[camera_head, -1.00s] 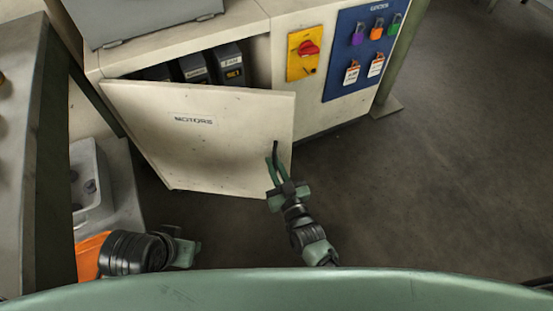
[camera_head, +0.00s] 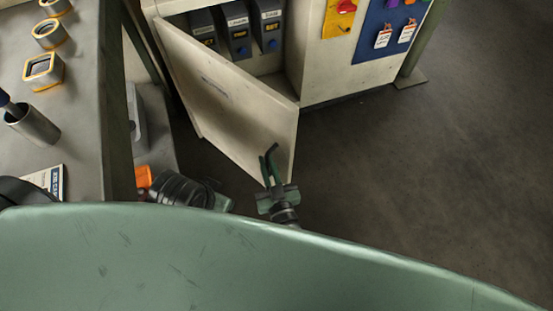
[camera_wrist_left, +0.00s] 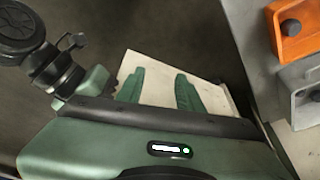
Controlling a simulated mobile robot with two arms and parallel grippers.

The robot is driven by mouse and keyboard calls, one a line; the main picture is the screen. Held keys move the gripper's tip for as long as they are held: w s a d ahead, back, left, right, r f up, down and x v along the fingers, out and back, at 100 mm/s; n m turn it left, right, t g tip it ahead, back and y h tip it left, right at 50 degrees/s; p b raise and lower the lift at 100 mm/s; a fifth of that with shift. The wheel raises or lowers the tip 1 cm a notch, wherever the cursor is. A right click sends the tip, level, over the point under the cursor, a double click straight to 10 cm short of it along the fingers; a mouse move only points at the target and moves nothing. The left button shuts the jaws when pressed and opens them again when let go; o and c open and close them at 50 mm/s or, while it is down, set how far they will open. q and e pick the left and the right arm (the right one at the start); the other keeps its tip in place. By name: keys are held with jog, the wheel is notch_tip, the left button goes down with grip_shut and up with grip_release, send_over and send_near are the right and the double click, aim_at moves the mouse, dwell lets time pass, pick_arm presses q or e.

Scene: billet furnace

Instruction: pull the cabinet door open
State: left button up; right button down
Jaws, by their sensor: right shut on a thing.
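The cabinet door (camera_head: 225,98) is a cream panel with a small label, swung partly open on its left side. Its dark handle (camera_head: 272,157) is near the free right edge. My right gripper (camera_head: 270,172) is shut on the handle. In the head view the left fingertips are hidden by my body.
A grey bench (camera_head: 85,100) on the left carries metal parts and a steel cup (camera_head: 35,125). A yellow switch panel (camera_head: 339,18) and a blue tag board (camera_head: 390,30) are on the cabinet's right. The floor at right is clear.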

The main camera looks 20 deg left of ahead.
dwell(0.3)
jog(key=c, duration=1.5)
grip_release()
pick_arm(q)
jog(key=shift+r, duration=0.1)
pick_arm(e)
jog(key=shift+s+d, duration=0.1)
jog(key=shift+s, duration=0.05)
